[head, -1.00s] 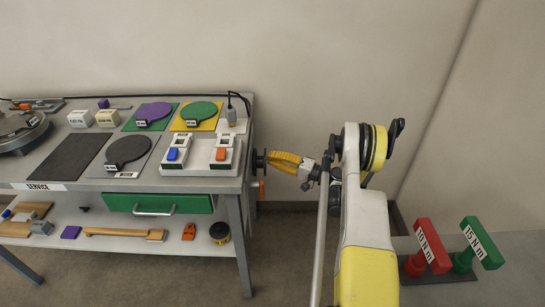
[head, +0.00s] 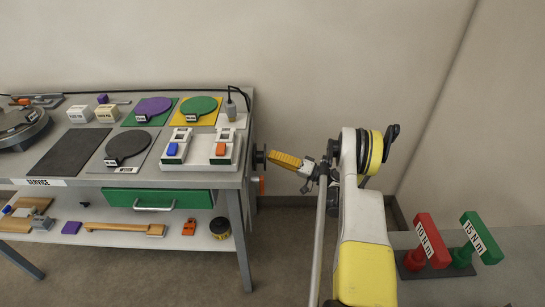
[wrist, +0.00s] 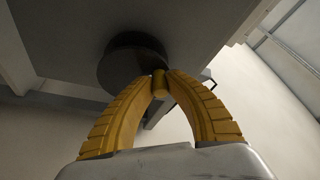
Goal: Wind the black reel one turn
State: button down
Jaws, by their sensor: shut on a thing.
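The black reel (head: 258,158) is mounted on the right end of the bench, with its face towards my arm. In the wrist view it is a dark disc (wrist: 128,62) under a grey surface. My gripper (head: 271,156) reaches it from the right. In the wrist view its two yellow fingers (wrist: 160,78) close on a short tan crank knob (wrist: 159,86) at the reel's lower right edge. The far side of the reel is hidden.
The grey bench (head: 205,178) carries a white unit (head: 228,164) with blue and orange parts near its right end. An orange item (head: 262,186) hangs just below the reel. Red (head: 431,241) and green (head: 481,238) T-handles stand at the lower right.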

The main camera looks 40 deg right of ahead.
jog(key=c, duration=1.3)
grip_release()
jog(key=shift+a+r, duration=0.1)
jog(key=shift+s, duration=0.1)
jog(key=r+v, duration=0.2)
jog(key=v, duration=1.1)
jog(key=shift+s+r, duration=0.1)
